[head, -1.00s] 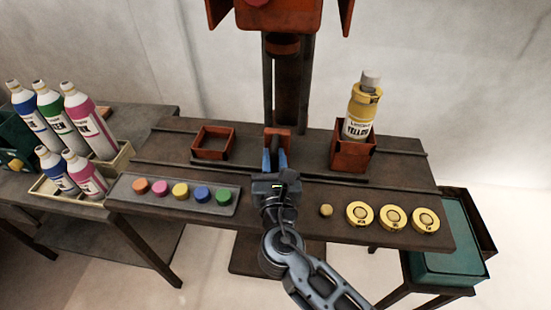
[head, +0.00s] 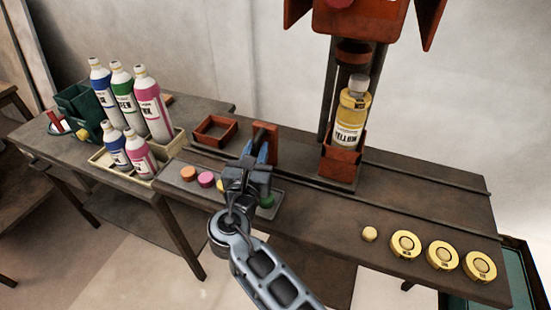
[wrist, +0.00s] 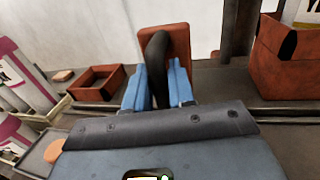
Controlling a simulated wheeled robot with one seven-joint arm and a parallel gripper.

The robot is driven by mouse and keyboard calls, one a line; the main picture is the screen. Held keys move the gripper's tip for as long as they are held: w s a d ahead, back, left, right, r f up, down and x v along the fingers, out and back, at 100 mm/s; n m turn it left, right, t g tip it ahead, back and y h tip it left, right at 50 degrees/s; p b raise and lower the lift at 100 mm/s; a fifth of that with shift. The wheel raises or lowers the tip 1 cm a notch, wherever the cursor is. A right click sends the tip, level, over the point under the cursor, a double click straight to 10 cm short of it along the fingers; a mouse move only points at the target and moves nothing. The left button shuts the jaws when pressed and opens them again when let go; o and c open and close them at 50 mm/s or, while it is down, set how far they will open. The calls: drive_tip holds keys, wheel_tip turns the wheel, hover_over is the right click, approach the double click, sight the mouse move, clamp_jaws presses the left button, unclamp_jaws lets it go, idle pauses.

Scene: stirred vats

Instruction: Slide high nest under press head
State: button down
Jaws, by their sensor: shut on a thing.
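The high nest (head: 340,165) is an orange-red box holding an upright yellow bottle (head: 352,115). It stands in front of the press column, and the bottle's cap is below the dark press head (head: 353,52), with a gap between; exact centring cannot be told. An upright orange-red plate (head: 265,135) with a dark curved handle (wrist: 158,62) stands left of the nest. My gripper (head: 250,160) is shut on this handle; its blue fingers flank it in the wrist view (wrist: 157,90). The high nest's edge (wrist: 285,50) shows at right there.
An empty low orange-red nest (head: 214,130) is at left on the bench. Rails run along the bench (head: 430,185). Coloured pucks (head: 188,174) sit on a grey strip, partly hidden by my arm. Yellow tins (head: 442,254) lie front right. Paint bottles (head: 152,105) stand in a left crate.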

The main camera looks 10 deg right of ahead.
drive_tip(key=shift+w+a, duration=0.35)
drive_tip(key=shift+a, duration=0.2)
drive_tip(key=shift+w+a, duration=0.3)
drive_tip(key=shift+a, duration=0.25)
drive_tip(key=shift+a+r, duration=0.1)
drive_tip(key=c, duration=1.1)
unclamp_jaws()
drive_tip(key=shift+w, duration=0.1)
drive_tip(key=v, duration=0.7)
drive_tip(key=shift+s+b, duration=0.35)
drive_tip(key=shift+s, duration=0.05)
drive_tip(key=shift+a, duration=0.15)
